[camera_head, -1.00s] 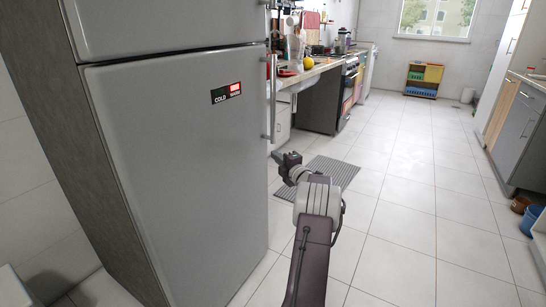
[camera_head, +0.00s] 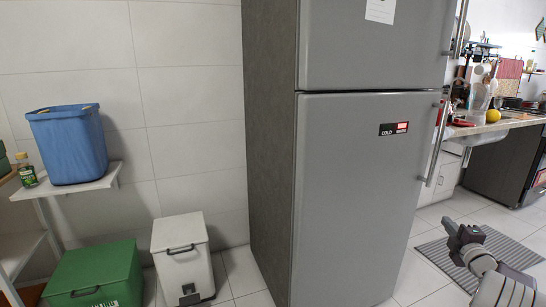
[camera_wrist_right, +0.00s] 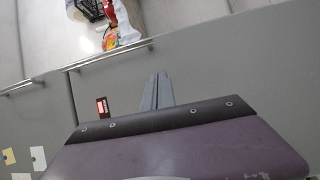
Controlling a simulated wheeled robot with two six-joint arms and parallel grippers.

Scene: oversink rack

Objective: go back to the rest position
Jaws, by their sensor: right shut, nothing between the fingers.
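My right gripper (camera_head: 456,230) shows at the lower right of the head view, in front of the grey floor mat and to the right of the fridge door. Its fingers are shut and empty. In the right wrist view the closed fingers (camera_wrist_right: 156,90) point up the picture, with the grey fridge front behind them. My left gripper is in neither view now.
The grey fridge (camera_head: 350,190) stands tall in the middle of the head view. Left of it are a white bin (camera_head: 180,240), a green bin (camera_head: 95,275) and a blue basket (camera_head: 68,145) on a shelf. A striped mat (camera_head: 500,250) and the counter (camera_head: 500,125) are at right.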

